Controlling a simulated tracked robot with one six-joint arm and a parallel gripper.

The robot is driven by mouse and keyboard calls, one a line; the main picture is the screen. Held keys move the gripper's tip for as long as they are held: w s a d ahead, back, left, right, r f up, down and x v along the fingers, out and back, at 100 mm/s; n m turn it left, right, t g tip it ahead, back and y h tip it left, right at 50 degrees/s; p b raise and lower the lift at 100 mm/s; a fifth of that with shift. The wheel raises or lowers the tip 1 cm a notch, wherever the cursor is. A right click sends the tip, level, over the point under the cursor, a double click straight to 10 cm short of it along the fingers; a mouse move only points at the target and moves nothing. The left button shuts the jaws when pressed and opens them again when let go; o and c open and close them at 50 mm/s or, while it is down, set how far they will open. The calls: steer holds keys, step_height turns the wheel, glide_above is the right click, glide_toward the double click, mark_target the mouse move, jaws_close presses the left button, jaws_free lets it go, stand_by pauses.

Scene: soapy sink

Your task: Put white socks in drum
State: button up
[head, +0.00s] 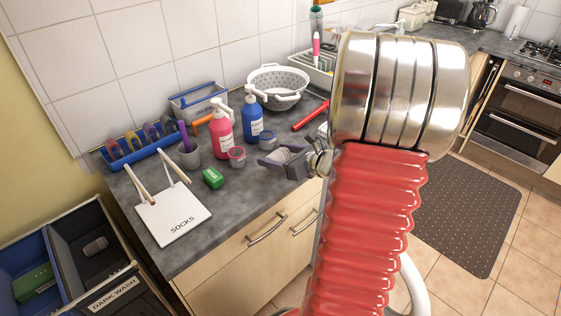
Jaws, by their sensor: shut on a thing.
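My gripper (285,162) is in front of the worktop's edge, left of my red ribbed arm. It is shut on a small pale, ridged bundle (283,154), which may be the white socks; it is too small and partly hidden to be sure. A white board marked SOCKS (174,218) with two wooden pegs lies on the worktop at the left. No drum can be made out in this view.
A DARK WASH bin (115,290) stands lower left. A dark mat (465,215) lies on the floor.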

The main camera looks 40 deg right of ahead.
steer(key=shift+f, duration=1.55)
steer(key=shift+f, duration=0.2)
steer(key=o, duration=1.1)
steer(key=shift+c, duration=0.2)
steer(key=shift+s, duration=0.15)
steer(key=a+v, duration=0.1)
steer(key=v, duration=1.2)
steer(key=shift+s+d, duration=0.3)
steer(key=shift+d, duration=0.05)
steer(key=shift+r, duration=0.15)
